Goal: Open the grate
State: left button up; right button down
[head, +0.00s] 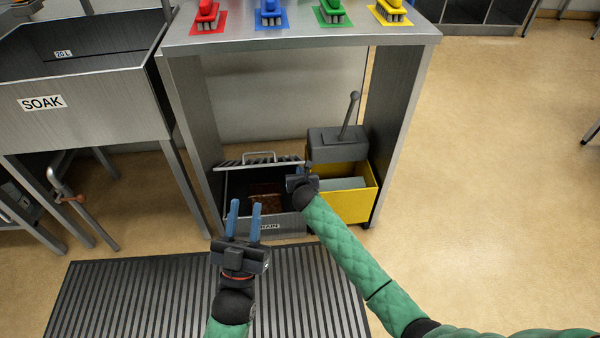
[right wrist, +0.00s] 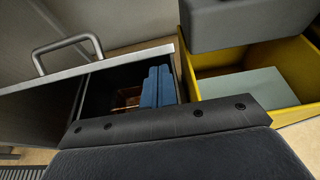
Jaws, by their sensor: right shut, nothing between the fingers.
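The grey slatted grate (head: 235,164) with its bar handle (head: 259,155) is tilted up at the back of the dark drain box (head: 285,226). The box is uncovered at the front and a brownish thing (head: 268,200) shows inside. In the right wrist view the handle (right wrist: 66,48) is at the upper left. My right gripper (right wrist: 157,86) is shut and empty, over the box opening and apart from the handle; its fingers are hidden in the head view. My left gripper (head: 244,219) is open and empty, in front of the box.
A yellow bin (head: 352,207) stands right of the box, under a grey lever unit (head: 338,144). The steel table's legs (head: 400,130) flank both. A soak sink (head: 90,115) stands left. A ribbed mat (head: 150,300) lies in front.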

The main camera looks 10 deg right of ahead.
aim_at(299, 162)
pick_arm(q)
notch_tip(299, 162, down, 23)
jog(key=w+d+g+y+p, duration=0.2)
jog(key=g, duration=0.6)
jog(key=s+a+f+g+y+p, duration=0.15)
jog(key=s+f+g, duration=0.45)
jog(key=f, duration=0.6)
jog(key=s+f+g+y+p, duration=0.1)
jog(key=s+f+g+p, duration=0.25)
jog(key=s+f, duration=0.75)
pick_arm(e)
jog(key=shift+w+r+g+b, duration=0.25)
jog(key=shift+w+r, duration=0.2)
jog(key=shift+r, duration=0.2)
jog(key=shift+w+r+g+b, duration=0.15)
jog(key=shift+w+r+b, duration=0.1)
jog(key=shift+w+r, duration=0.25)
pick_arm(q)
jog(key=shift+n+g+h, duration=0.3)
jog(key=shift+g+h, duration=0.05)
jog(key=w+r+p, duration=0.2)
jog(key=w, duration=0.1)
jog(key=w+p, duration=0.1)
jog(key=shift+w+a+r, duration=0.1)
jog(key=shift+w+r, duration=0.05)
jog(key=shift+r, duration=0.25)
pick_arm(e)
jog(key=shift+w+r+g, duration=0.3)
jog(key=shift+w+r, duration=0.15)
jog(key=shift+r, duration=0.25)
